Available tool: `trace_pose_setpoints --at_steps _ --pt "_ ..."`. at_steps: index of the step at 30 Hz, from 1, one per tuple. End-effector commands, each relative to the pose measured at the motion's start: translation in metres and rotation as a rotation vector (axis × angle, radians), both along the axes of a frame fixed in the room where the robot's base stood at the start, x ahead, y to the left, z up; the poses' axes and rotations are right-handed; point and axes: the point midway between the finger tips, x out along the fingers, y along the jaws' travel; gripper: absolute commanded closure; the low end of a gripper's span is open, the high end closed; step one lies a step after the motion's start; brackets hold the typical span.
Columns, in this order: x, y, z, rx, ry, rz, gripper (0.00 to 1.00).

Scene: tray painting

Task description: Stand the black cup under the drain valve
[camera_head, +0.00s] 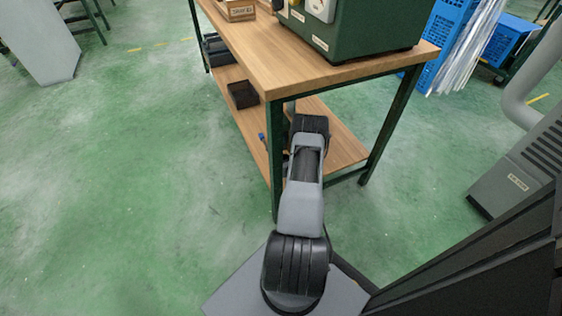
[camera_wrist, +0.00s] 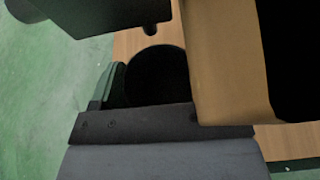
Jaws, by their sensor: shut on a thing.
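In the wrist view, my gripper (camera_wrist: 135,68) shows as dark grey parts at the top left and bottom. It is shut on the black cup (camera_wrist: 156,76), whose dark round shape shows between them. A large tan block-like surface, close to the camera, covers the right side and may hide part of the cup. In the head view, my arm reaches in beneath the tabletop, and the gripper and cup are hidden there. A small blue part (camera_head: 262,136) shows beside a table leg; I cannot tell whether it belongs to the drain valve.
A wooden table (camera_head: 262,62) with green legs has a lower wooden shelf (camera_head: 252,125). A black box (camera_head: 242,94) lies on that shelf. A green machine (camera_head: 362,28) stands on top. Blue crates (camera_head: 455,40) stand behind at right.

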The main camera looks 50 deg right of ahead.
Motion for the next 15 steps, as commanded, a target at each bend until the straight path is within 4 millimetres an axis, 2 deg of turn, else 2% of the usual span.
trace_pose_setpoints --at_steps 9,15 --pt "0.026 -0.009 -0.021 -0.001 0.000 0.003 0.53" --pt "0.033 -0.012 -0.025 0.001 0.000 0.002 0.53"
